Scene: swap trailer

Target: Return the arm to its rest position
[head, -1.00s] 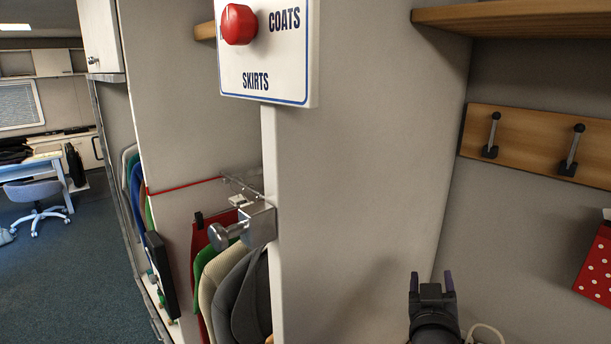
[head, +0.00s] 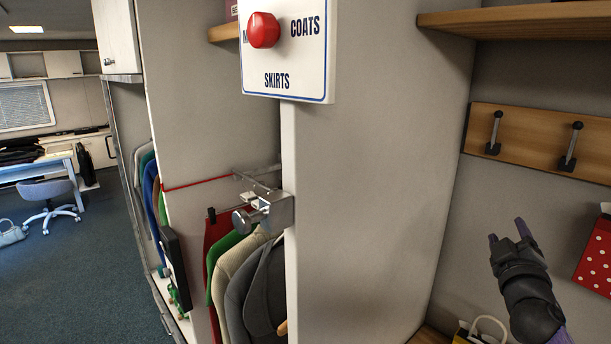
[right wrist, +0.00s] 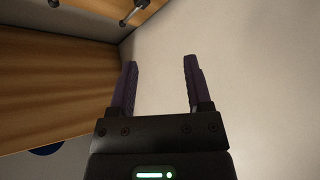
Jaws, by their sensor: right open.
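My right gripper (head: 511,239) is at the lower right of the head view, below the wooden hook board and left of the red polka-dot item. It is open and empty. In the right wrist view its two purple-dark fingers (right wrist: 160,88) stand apart with only pale wall and wood beyond them. My right arm comes up from the bottom right edge. My left gripper is not in view.
A panel with a sign (head: 288,70) and red knob (head: 264,30) stands left of centre, with a metal clamp (head: 266,212) and hanging garments (head: 250,285) beside it. A hook board (head: 540,144) and polka-dot item (head: 597,262) are right. A yellow-and-white bag (head: 480,332) shows at the bottom.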

